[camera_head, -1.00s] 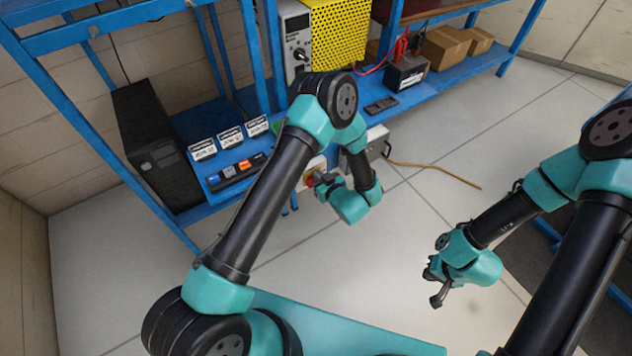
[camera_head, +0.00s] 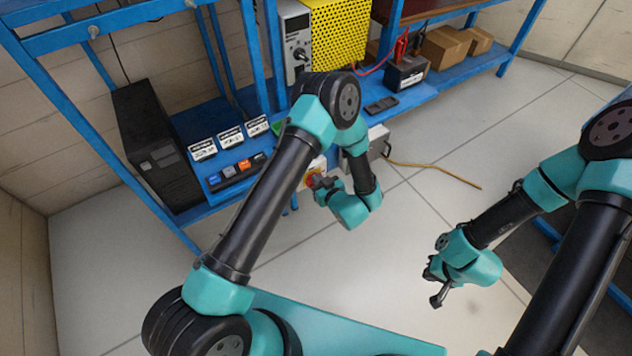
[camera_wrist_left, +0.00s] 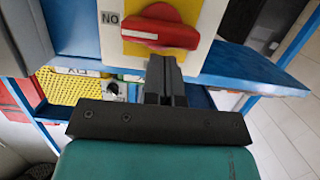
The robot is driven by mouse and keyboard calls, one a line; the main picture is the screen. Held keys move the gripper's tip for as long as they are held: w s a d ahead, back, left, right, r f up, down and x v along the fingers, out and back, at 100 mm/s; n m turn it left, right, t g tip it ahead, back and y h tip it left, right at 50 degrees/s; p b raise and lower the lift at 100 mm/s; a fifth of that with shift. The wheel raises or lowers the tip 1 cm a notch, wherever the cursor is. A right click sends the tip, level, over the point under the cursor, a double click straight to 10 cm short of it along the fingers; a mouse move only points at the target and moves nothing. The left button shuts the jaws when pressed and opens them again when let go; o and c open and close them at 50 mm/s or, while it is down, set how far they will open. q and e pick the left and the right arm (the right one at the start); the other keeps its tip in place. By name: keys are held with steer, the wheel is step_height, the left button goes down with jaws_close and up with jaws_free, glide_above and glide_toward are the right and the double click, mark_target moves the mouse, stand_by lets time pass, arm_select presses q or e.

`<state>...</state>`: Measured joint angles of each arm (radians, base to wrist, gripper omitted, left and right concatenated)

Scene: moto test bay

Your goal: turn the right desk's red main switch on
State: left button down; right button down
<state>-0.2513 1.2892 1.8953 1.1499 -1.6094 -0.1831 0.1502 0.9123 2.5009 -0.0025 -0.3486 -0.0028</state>
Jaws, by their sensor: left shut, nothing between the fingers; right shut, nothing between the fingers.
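The red main switch (camera_wrist_left: 160,27) sits on a yellow plate (camera_wrist_left: 192,10) at the top of the left wrist view. Its handle lies roughly crosswise, slightly tilted, with its left end beside a small label (camera_wrist_left: 111,18) that reads "NO" in this view. My left gripper (camera_wrist_left: 165,66) is shut and empty, its fingertips just below the handle; I cannot tell whether they touch. In the head view the left gripper (camera_head: 322,184) is in front of the switch, which is mostly hidden. My right gripper (camera_head: 438,297) is shut and empty over open floor, far from the switch.
A blue bench (camera_head: 210,202) carries a black tower (camera_head: 150,140), labelled cards and coloured buttons left of my left arm. A yellow mesh box (camera_head: 338,32) stands behind. A grey box (camera_head: 378,140) with a tan cable (camera_head: 435,166) is close right of the left gripper. The floor in front is clear.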

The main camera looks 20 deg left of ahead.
arm_select(q)
steer(key=s+d, duration=0.4)
steer(key=d, duration=0.1)
steer(key=shift+s, duration=0.2)
stand_by(0.4)
steer(key=shift+r, duration=0.1)
